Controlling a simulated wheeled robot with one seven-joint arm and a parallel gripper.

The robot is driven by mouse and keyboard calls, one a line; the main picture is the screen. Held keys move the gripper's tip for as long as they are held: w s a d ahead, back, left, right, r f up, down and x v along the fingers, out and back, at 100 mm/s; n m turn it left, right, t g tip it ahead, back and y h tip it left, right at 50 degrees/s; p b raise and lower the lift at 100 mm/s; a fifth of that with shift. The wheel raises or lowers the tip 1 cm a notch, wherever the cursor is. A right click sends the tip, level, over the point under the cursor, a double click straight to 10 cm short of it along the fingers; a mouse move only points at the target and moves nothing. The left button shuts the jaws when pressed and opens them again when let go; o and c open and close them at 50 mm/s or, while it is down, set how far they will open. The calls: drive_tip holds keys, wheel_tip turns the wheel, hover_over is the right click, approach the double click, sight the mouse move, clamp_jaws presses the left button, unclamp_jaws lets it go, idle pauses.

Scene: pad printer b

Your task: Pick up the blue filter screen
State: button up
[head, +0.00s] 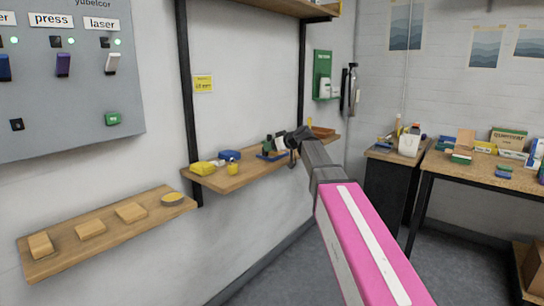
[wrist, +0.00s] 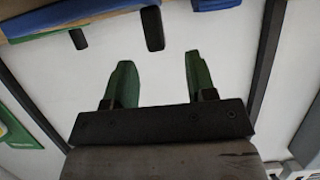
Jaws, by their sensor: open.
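I cannot make out for sure which blue thing is the filter screen. In the head view, a blue piece (head: 229,155) lies on the wooden shelf (head: 222,182), and a flat blue piece (head: 272,156) lies further right, by my gripper (head: 294,141). In the wrist view, my gripper (wrist: 158,64) shows two green fingers spread apart with nothing between them. A blue thing (wrist: 213,4) is cut off at the top edge, beyond the fingertips and apart from them. A blue strip (wrist: 88,17) also shows at the top left.
A yellow block (head: 203,168) and a small yellow cup (head: 232,168) stand on the shelf. A lower board (head: 60,262) with wooden blocks is at left. A cluttered table (head: 482,178) stands at right. The floor between is clear.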

drive_tip(key=x, duration=0.5)
drive_tip(key=shift+w+d+f, duration=0.1)
drive_tip(key=shift+d+f, duration=0.05)
drive_tip(key=shift+d, duration=0.05)
clamp_jaws()
